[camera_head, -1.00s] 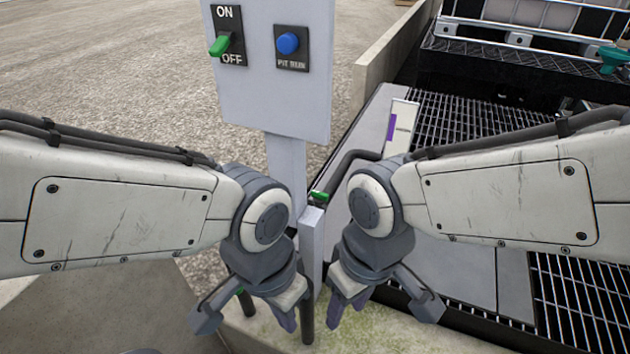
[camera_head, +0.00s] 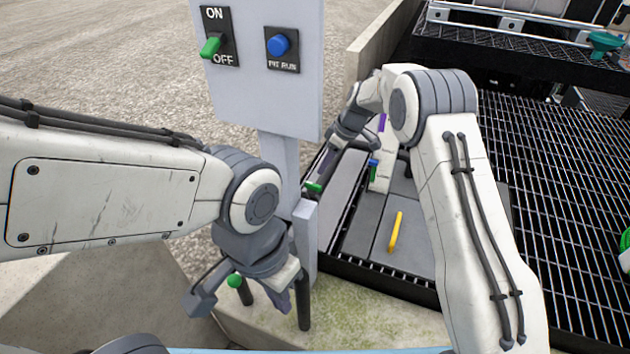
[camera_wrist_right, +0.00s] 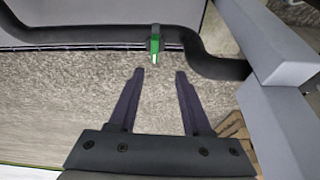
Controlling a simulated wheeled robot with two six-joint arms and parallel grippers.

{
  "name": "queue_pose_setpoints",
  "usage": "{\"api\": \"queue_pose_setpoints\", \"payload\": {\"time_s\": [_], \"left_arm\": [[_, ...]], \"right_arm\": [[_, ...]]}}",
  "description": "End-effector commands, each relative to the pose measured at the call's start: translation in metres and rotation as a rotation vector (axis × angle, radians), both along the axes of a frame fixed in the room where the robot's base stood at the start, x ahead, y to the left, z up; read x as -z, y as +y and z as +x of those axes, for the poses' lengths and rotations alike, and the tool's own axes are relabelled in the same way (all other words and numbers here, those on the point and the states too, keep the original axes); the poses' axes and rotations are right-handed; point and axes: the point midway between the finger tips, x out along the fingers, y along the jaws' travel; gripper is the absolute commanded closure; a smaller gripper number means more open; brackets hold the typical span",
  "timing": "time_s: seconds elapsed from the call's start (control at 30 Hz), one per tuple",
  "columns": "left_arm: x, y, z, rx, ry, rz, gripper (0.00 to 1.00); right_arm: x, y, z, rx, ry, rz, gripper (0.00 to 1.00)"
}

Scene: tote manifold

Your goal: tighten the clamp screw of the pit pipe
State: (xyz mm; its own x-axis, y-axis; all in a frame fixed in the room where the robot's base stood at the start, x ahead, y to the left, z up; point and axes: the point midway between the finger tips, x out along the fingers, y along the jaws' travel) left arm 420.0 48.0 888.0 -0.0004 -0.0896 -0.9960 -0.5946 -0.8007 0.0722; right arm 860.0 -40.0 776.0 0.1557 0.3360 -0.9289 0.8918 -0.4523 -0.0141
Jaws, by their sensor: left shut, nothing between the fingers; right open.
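A green clamp screw (camera_head: 313,187) sits by the top of the grey post, on a dark pipe mostly hidden behind my right gripper in the head view. In the right wrist view the green screw (camera_wrist_right: 155,58) stands on the bent dark pipe (camera_wrist_right: 85,36), just beyond and between my open fingertips. My right gripper (camera_head: 326,168) is open and empty, reaching down toward the screw; its fingers show in the wrist view (camera_wrist_right: 160,73). My left gripper (camera_head: 280,303) is shut and empty, low beside the post. A green knob (camera_head: 235,281) on a dark upright is close to it.
The control box (camera_head: 262,90) has a green ON/OFF switch (camera_head: 211,46) and a blue PIT RUN button (camera_head: 279,45). The grey post (camera_head: 305,240) stands between the arms. A yellow handle (camera_head: 396,232) lies on grey plates by the dark grating (camera_head: 560,190). A blue-green fitting (camera_head: 373,170) is near my right gripper.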

Motion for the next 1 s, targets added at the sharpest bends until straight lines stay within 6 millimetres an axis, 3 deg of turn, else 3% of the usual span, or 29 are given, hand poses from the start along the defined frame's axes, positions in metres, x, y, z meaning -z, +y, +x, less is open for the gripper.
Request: {"api": "queue_pose_setpoints", "payload": {"time_s": [0.27,0.7,1.0], "left_arm": [[0.000,0.000,0.000,0.000,0.000,0.000,1.00],[0.001,0.000,0.000,0.000,0.000,0.000,1.00],[0.001,0.000,0.000,0.000,0.000,0.000,1.00]], "right_arm": [[0.024,0.003,0.013,-0.032,-0.016,0.007,0.51],[0.093,0.029,0.025,-0.031,-0.018,0.006,0.51],[0.105,0.034,0.027,-0.030,-0.019,0.006,0.51]]}}
